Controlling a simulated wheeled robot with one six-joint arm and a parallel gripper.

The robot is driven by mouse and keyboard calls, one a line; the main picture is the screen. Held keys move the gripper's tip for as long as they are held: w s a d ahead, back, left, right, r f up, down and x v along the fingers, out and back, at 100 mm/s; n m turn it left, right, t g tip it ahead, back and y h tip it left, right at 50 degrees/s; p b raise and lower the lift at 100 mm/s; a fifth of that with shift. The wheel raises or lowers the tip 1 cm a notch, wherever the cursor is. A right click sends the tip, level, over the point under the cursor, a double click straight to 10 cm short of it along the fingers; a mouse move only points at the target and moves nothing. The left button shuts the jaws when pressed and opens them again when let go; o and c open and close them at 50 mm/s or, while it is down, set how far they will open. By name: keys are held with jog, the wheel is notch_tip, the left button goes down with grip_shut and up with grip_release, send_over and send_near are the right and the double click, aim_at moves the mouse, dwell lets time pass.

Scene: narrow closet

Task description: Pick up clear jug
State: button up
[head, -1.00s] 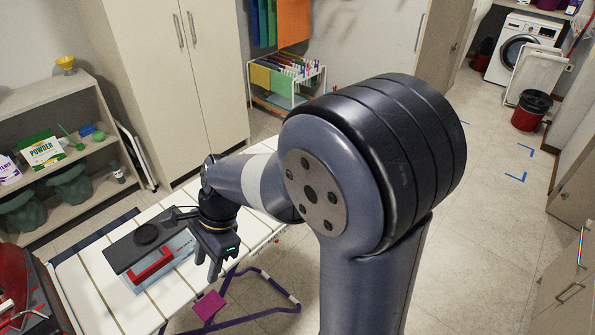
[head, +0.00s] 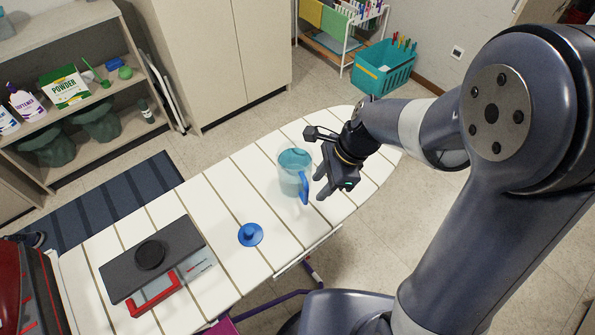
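The clear jug (head: 291,176) stands upright on the striped ironing board (head: 205,195). It is see-through with a teal tint and has a blue handle on its right front side. My gripper (head: 318,187) is just right of the jug in the picture, with its fingers pointing down and left near the handle. The fingers look spread apart with nothing between them. I cannot tell whether a finger touches the jug. A blue lid-like disc with a knob (head: 250,235) lies on the board in front of the jug.
A grey box with a red handle (head: 155,265) lies on the board's left part. A red object (head: 30,290) is at the lower left edge. Shelves with a powder box (head: 65,88) stand at the upper left. A teal basket (head: 383,68) is on the floor behind.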

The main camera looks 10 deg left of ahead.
aim_at(298, 178)
jog(key=shift+a+p+x, duration=0.1)
jog(key=shift+p+x, duration=0.1)
jog(key=shift+x, duration=1.3)
jog(key=shift+a+p+x, duration=0.15)
jog(key=shift+x, duration=1.35)
jog(key=shift+r, duration=0.15)
grip_shut()
